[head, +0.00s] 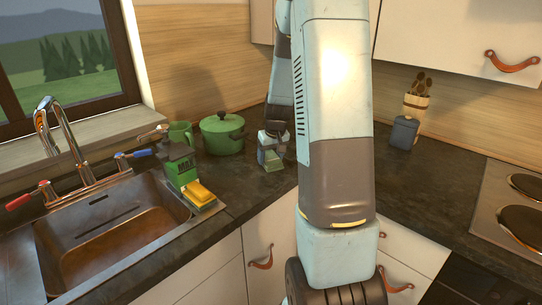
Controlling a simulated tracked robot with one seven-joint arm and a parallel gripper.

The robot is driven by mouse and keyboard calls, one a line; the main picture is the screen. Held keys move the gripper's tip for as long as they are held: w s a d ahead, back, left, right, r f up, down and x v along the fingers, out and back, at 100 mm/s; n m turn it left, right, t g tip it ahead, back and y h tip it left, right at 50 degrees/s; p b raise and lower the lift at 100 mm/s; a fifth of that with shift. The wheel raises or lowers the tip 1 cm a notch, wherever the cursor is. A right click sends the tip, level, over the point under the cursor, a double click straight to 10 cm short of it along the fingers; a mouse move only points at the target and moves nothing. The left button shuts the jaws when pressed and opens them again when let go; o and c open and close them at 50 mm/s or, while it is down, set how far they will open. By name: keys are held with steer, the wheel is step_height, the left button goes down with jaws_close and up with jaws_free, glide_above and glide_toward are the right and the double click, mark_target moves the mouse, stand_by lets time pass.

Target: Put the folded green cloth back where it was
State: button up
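My gripper (271,158) is small and far off in the head view, low over the dark counter beside the green pot. A small pale green patch (270,160) shows at its fingertips and looks like the folded green cloth. The gripper and my arm cover part of it. I cannot tell whether the fingers are closed on it or only around it, nor whether it touches the counter. No other folded green cloth is clearly visible.
A lidded green pot (222,134) and a green mug (181,133) stand left of my gripper. A soap bottle (180,163) and yellow sponge (198,192) are by the sink (100,235). Counter between is clear.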

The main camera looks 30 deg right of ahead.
mark_target(274, 161)
steer(key=o, duration=0.4)
steer(key=shift+o, duration=0.2)
steer(key=s+a+r, duration=0.3)
steer(key=s+r, duration=0.1)
steer(key=r, duration=0.5)
steer(key=s+a+r, duration=0.4)
steer(key=s+r, duration=0.1)
steer(key=r, duration=0.4)
steer(key=s+a+r+t, duration=0.1)
steer(key=s+a, duration=0.2)
steer(key=s, duration=0.3)
steer(key=s+a+r, duration=0.2)
steer(key=s+a, duration=0.1)
steer(key=s, duration=0.3)
steer(key=s+a+r+n+t, duration=0.1)
steer(key=s+a+r, duration=0.1)
steer(key=s+a, duration=0.2)
steer(key=s, duration=0.3)
steer(key=shift+r+t, duration=0.25)
steer(key=shift+t, duration=0.05)
steer(key=shift+a, duration=0.1)
